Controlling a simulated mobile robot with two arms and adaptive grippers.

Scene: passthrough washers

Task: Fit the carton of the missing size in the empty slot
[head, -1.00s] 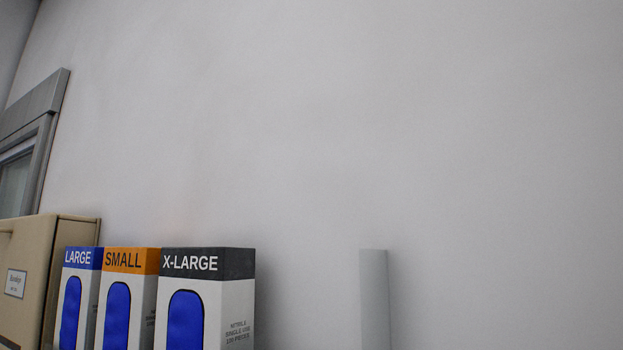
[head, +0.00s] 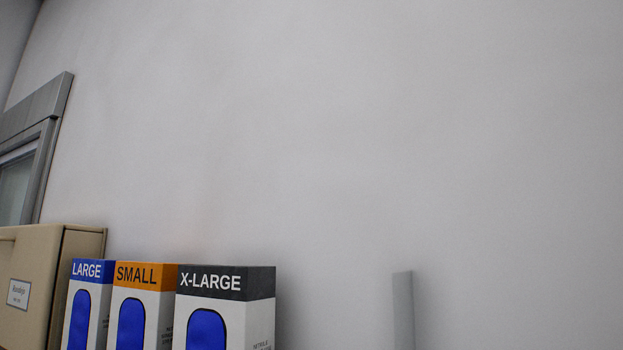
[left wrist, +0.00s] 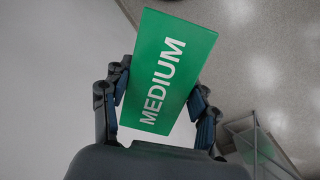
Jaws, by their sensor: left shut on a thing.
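In the left wrist view, my left gripper (left wrist: 158,105) is shut on a carton with a green top marked MEDIUM (left wrist: 168,68). The carton sits tilted between the two fingers; its lower part is mostly hidden. In the head view, a blue-topped LARGE carton (head: 89,300), an orange-topped SMALL carton (head: 143,305) and a dark-topped X-LARGE carton (head: 226,310) stand side by side at the lower left. Their bottoms are cut off. No empty slot can be made out. Neither gripper shows in the head view.
A tan box (head: 45,290) with a white label stands left of the cartons. A grey upright strip (head: 403,310) stands right of them against the wall (head: 350,150). In the left wrist view, a speckled floor (left wrist: 260,50) and a clear-sided frame (left wrist: 255,145) show.

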